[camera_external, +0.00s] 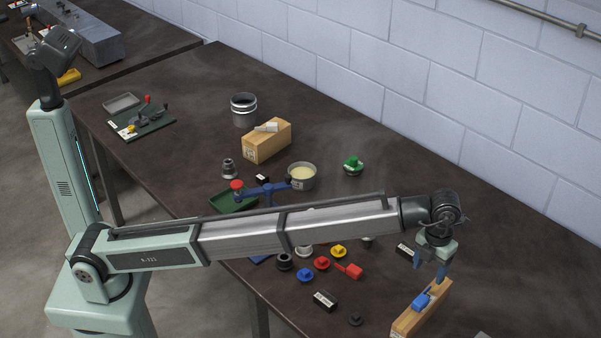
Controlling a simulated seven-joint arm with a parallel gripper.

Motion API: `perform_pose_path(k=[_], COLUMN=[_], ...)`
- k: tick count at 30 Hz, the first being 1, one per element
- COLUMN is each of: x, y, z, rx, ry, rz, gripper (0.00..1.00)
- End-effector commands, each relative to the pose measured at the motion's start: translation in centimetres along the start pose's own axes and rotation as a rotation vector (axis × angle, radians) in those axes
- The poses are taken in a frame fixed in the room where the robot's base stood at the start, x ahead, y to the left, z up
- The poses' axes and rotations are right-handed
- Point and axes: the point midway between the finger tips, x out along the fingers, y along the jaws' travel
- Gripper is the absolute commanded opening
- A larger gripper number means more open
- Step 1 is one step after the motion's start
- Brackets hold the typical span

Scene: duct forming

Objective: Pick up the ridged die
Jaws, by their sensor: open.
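I cannot tell for certain which piece is the ridged die. A small grey stepped metal piece (229,169) stands left of the middle of the bench. A black round piece (284,262) and a pale metal round piece (304,251) stand just below my arm, partly beside coloured knobbed pieces. My gripper (430,268) is at the right, pointing down, with its blue fingers apart and nothing seen between them. It is over or close to a wooden block (408,323) with a blue part (422,301) on it; contact is unclear.
Blue (306,275), red (321,263) and yellow (338,251) knobbed pieces crowd the front. My arm hides part of the bench. The back right is clear.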

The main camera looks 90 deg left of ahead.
Motion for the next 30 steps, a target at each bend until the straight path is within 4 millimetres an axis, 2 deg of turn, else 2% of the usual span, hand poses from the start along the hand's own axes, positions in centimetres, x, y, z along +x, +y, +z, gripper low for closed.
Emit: perform_pose_path(k=[3, 10, 14, 17, 20, 24, 30], x=[0.0, 0.0, 0.0, 0.1, 0.2, 0.8, 1.8], y=[0.0, 0.1, 1.4, 4.0, 7.9, 14.5, 22.5], z=[0.0, 0.1, 1.6, 4.4, 7.8, 11.5, 14.1], rx=[0.000, -0.001, -0.024, -0.066, -0.124, -0.207, -0.299], ry=[0.000, 0.000, 0.000, 0.000, 0.001, 0.003, 0.005], rz=[0.000, 0.000, 0.000, 0.001, 0.001, 0.003, 0.004], gripper=[0.77, 0.77, 0.77, 0.77, 0.77, 0.77, 0.77])
